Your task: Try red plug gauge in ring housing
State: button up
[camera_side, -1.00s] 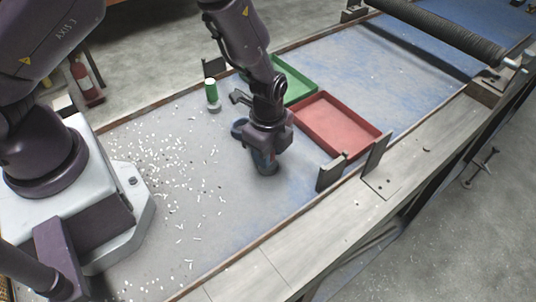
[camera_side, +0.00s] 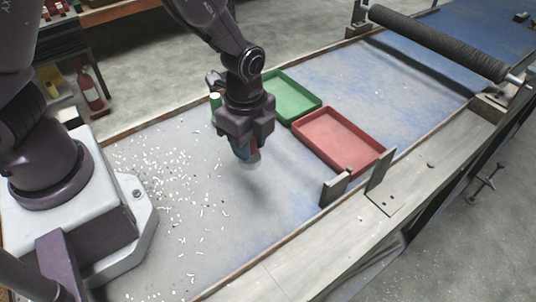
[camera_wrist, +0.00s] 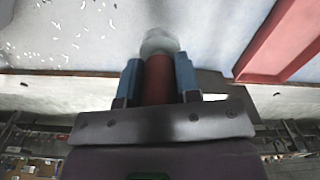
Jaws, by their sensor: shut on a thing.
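My gripper (camera_side: 246,152) is shut on the red plug gauge and holds it above the grey table, left of the trays. In the wrist view my gripper's blue fingers (camera_wrist: 158,80) stand on either side of the gauge's red body (camera_wrist: 158,78). The gauge's pale rounded end (camera_wrist: 159,42) sticks out beyond the fingertips. In the side view the same end (camera_side: 252,164) points down, apart from the table and a little blurred. I cannot make out the ring housing in either current view; my gripper and wrist hide part of the table behind them.
A green tray (camera_side: 293,98) and a red tray (camera_side: 340,140) lie to the right. A green cylinder with a pale top (camera_side: 214,100) stands partly hidden behind my gripper. White bits (camera_side: 180,190) litter the table at left. Upright metal plates (camera_side: 335,188) stand at the front edge.

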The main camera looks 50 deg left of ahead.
jog(key=s+a+r+n, duration=0.1)
jog(key=s+a+r, duration=0.35)
jog(key=s, duration=0.35)
jog(key=w+a+f+n, duration=0.2)
jog(key=w+a+n, duration=0.1)
jog(key=w, duration=0.4)
jog(key=w+a+f+n, duration=0.2)
jog(key=w+a+f, duration=0.15)
jog(key=w, duration=0.35)
jog(key=shift+w+f, duration=0.1)
jog(key=shift+f, duration=2.2)
jog(key=shift+f, duration=0.4)
dwell(0.9)
notch_tip(320, 180, up, 7)
dwell(1.3)
